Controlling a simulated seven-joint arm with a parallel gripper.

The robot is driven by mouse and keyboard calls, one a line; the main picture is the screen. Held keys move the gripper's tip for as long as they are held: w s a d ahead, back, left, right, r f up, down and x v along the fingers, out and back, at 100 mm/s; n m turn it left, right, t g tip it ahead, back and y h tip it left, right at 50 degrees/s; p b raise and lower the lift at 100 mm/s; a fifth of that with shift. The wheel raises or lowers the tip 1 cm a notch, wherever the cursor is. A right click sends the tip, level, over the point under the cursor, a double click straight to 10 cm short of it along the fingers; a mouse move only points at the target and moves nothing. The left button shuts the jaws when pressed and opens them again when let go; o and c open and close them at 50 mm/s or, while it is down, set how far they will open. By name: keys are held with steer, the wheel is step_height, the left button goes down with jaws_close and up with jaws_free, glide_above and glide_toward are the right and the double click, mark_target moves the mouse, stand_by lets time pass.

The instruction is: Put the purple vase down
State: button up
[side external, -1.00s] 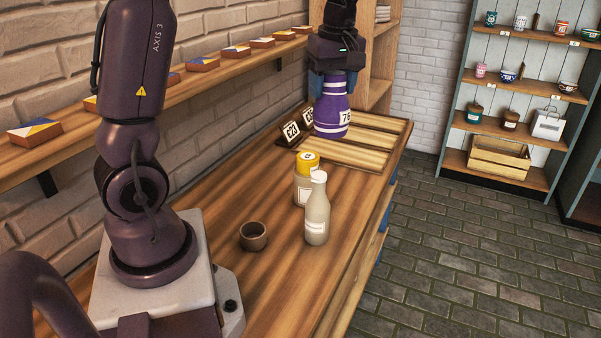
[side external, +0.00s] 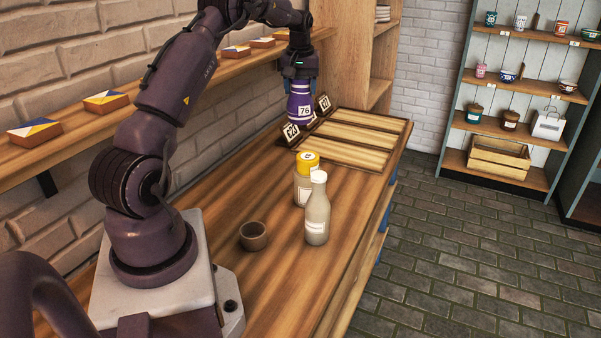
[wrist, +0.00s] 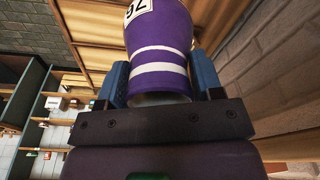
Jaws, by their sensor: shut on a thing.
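The purple vase (side external: 299,100) has white bands and a white label reading 76. My gripper (side external: 301,84) is shut on its upper end and holds it upright near the wall, at the far left part of the bench. In the wrist view the vase (wrist: 158,35) sits between the two blue fingers of my gripper (wrist: 160,85). The vase's lower end is close to the numbered cards, and I cannot tell whether it touches anything. A slatted wooden tray (side external: 345,152) lies to the right of it on the bench.
Small number cards (side external: 291,132) stand along the tray's left edge. A yellow-capped jar (side external: 304,185), a pale bottle (side external: 317,210) and a small brown cup (side external: 253,236) stand nearer on the bench. A wall shelf (side external: 170,90) with painted blocks runs along the left. The tray's slats are clear.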

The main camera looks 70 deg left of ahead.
step_height(320, 180, down, 16)
steer(key=shift+f, duration=0.15)
stand_by(0.4)
steer(key=shift+f, duration=0.15)
steer(key=o, duration=1.4)
